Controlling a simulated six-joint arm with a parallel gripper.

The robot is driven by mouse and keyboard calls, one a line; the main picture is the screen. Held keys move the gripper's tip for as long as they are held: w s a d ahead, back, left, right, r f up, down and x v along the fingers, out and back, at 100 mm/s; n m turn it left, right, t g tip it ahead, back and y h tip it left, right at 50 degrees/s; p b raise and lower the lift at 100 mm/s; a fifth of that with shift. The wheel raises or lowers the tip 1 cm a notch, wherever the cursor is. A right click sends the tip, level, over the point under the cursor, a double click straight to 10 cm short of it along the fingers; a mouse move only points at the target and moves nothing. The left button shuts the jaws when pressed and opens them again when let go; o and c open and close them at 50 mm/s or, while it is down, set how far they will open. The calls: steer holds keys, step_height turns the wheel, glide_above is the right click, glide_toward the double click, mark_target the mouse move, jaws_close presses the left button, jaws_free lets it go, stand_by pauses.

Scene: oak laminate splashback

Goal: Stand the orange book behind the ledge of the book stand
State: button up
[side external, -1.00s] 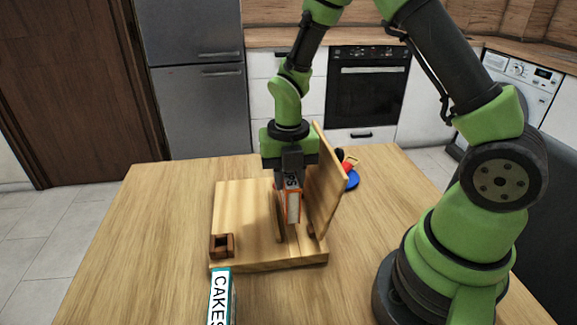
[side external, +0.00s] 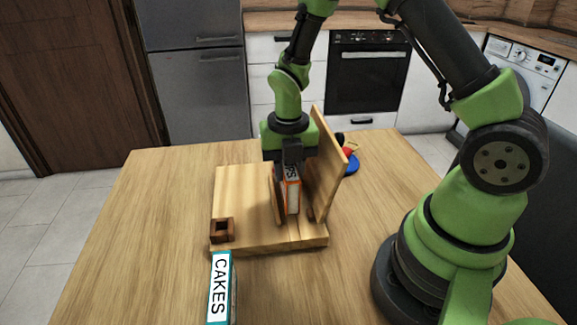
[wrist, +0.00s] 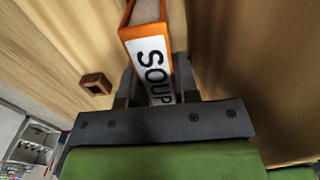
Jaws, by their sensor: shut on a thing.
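The orange book (side external: 292,196), with a white spine label, is upright in my gripper (side external: 291,170). In the wrist view the book (wrist: 150,45) reads "SOUP" with the end of the label hidden by the gripper. My gripper (wrist: 158,92) is shut on it from above. The wooden book stand (side external: 240,200) lies on the table. The book is between its low ledge (side external: 276,200), on the left, and its tall leaning back panel (side external: 326,170), on the right. I cannot tell whether the book's lower edge touches the base.
A small dark brown square block with a hollow (side external: 222,230) is on the stand's front left corner; it also shows in the wrist view (wrist: 95,84). A teal book labelled CAKES (side external: 219,288) stands in front. Small red and blue items (side external: 351,160) lie behind the panel. The table's left side is clear.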

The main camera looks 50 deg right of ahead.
steer(key=shift+f, duration=0.45)
steer(key=o, duration=1.1)
steer(key=shift+r, duration=3.95)
steer(key=shift+r, duration=0.1)
steer(key=s+a+r+m+t, duration=0.1)
steer(key=s+r+m, duration=0.3)
steer(key=m, duration=0.6)
steer(key=s+a+r+m+t+y, duration=0.1)
steer(key=s+r+m, duration=0.4)
steer(key=m, duration=0.5)
steer(key=s+a+r+m+t+y, duration=0.1)
steer(key=s+r+m+t, duration=0.4)
steer(key=m, duration=0.6)
steer(key=shift+s+a+r, duration=0.25)
steer(key=shift+a+r, duration=0.5)
steer(key=shift+r, duration=0.1)
